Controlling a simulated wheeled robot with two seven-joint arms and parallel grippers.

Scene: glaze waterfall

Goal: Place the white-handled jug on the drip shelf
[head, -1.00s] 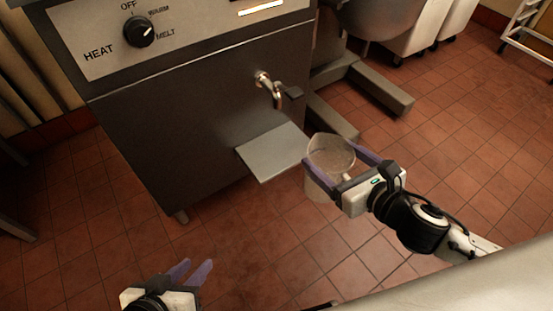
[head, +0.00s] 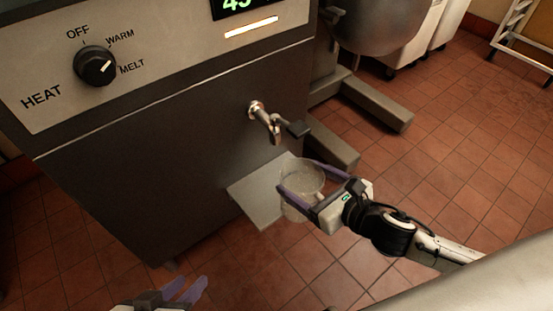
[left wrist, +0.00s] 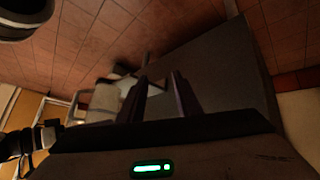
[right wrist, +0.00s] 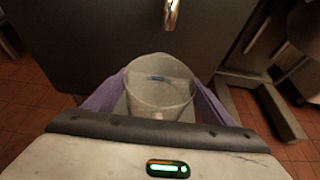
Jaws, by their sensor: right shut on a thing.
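The jug (head: 303,180), translucent and pale, is held by my right gripper (head: 300,194), whose purple fingers are shut around its sides. A pale handle shows on the side towards my gripper. In the right wrist view the jug (right wrist: 160,85) stands upright between the fingers (right wrist: 158,92). The drip shelf (head: 254,197) is a flat grey plate on the machine's front, below the tap (head: 267,122). The jug overlaps the shelf's right edge in the head view; I cannot tell whether they touch. My left gripper (head: 187,290) is open and empty at the bottom left.
The dark machine (head: 150,150) carries a heat knob (head: 95,66) set towards MELT. Grey metal legs (head: 375,105) stand on the floor at the right.

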